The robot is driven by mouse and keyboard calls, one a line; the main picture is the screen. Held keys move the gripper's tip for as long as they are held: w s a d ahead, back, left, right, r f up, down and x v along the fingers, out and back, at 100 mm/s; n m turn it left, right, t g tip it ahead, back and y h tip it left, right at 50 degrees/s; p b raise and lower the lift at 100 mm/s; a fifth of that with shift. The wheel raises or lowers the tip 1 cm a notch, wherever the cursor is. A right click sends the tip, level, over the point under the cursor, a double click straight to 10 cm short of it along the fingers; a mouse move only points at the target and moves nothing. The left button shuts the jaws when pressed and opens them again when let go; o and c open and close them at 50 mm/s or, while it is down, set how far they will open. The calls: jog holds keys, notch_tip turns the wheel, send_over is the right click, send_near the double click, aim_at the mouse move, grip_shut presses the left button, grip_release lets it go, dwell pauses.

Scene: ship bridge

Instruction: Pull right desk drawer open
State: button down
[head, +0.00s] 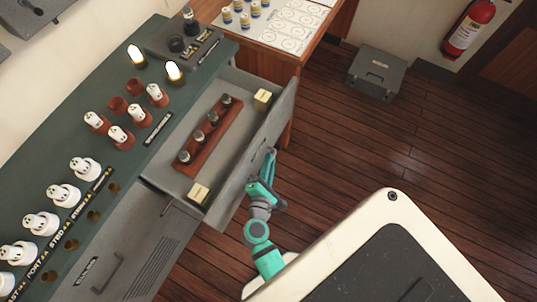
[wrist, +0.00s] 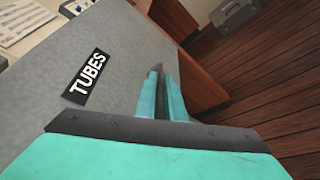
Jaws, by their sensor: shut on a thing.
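The right desk drawer is pulled out from the green-topped desk (head: 150,145), so its inside shows. Its grey front (head: 283,116) also shows in the wrist view (wrist: 115,35) with a black "TUBES" label (wrist: 87,77). My gripper (head: 268,158) is at the outer face of this front, near its middle. In the wrist view its teal fingers (wrist: 163,92) are close together, shut on the drawer handle, which they mostly hide.
Inside the drawer are a red-brown rack (head: 190,155) with several dark-topped tubes and two small cream blocks (head: 263,97), (head: 199,193). A grey case (head: 376,72) stands on the wooden floor (head: 350,140). A side table (head: 280,38) adjoins the desk. Floor right of the drawer is clear.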

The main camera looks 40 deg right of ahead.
jog(key=shift+d, duration=0.15)
jog(key=c, duration=2.1)
grip_release()
jog(key=v, duration=1.1)
